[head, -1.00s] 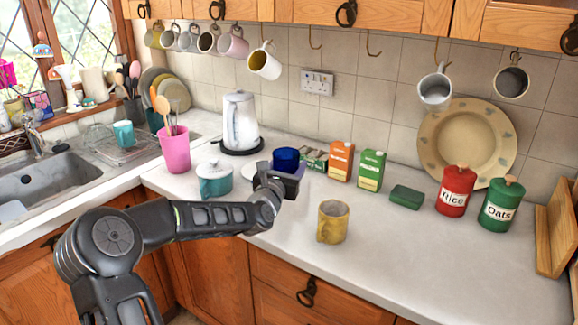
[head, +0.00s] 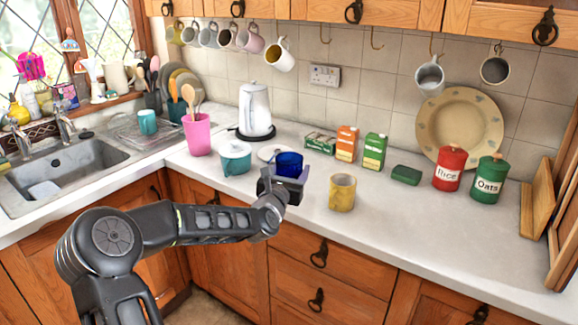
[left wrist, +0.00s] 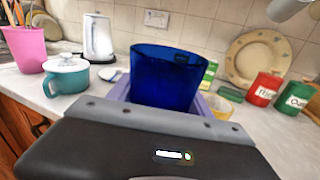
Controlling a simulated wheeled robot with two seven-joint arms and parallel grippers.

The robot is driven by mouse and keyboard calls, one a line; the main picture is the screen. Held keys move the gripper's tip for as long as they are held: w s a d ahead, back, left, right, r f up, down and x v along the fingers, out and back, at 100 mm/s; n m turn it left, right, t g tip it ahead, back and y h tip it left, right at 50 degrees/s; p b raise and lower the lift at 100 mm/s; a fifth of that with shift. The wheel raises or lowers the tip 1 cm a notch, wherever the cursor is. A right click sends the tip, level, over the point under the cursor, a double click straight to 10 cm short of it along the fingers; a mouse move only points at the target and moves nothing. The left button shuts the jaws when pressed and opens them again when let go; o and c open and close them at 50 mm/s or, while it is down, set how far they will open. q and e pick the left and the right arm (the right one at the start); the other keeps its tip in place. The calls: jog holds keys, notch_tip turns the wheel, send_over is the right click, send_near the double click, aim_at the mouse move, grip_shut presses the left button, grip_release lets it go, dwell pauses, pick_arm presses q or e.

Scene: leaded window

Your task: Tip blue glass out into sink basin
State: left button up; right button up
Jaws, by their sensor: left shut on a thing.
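The blue glass (head: 289,164) is upright in my left gripper (head: 286,182), which is shut on it above the front part of the worktop. In the left wrist view the glass (left wrist: 165,78) stands between the purple-grey fingers; its base and contents are hidden. The sink basin (head: 75,168) is at the far left of the head view, under the window, well away from the glass. My right gripper is not in view.
A teal lidded pot (head: 235,158), a pink utensil holder (head: 197,134) and a white kettle (head: 255,110) stand between glass and sink. A yellow mug (head: 342,192) is close right of my gripper. A drainer with a teal mug (head: 147,122) adjoins the basin.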

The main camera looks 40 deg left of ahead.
pick_arm(q)
jog(key=s+d+f+m+h, duration=0.1)
jog(key=d+f, duration=0.3)
jog(key=d, duration=0.5)
jog(key=s+d+f+m+h, duration=0.1)
jog(key=s+d+f+h, duration=0.2)
jog(key=d, duration=0.7)
jog(key=s+d+f+m+t+h, duration=0.1)
jog(key=s+d+f, duration=0.1)
jog(key=d+f, duration=0.5)
jog(key=d, duration=0.3)
jog(key=shift+m+h, duration=0.4)
jog(key=shift+s+f, duration=0.1)
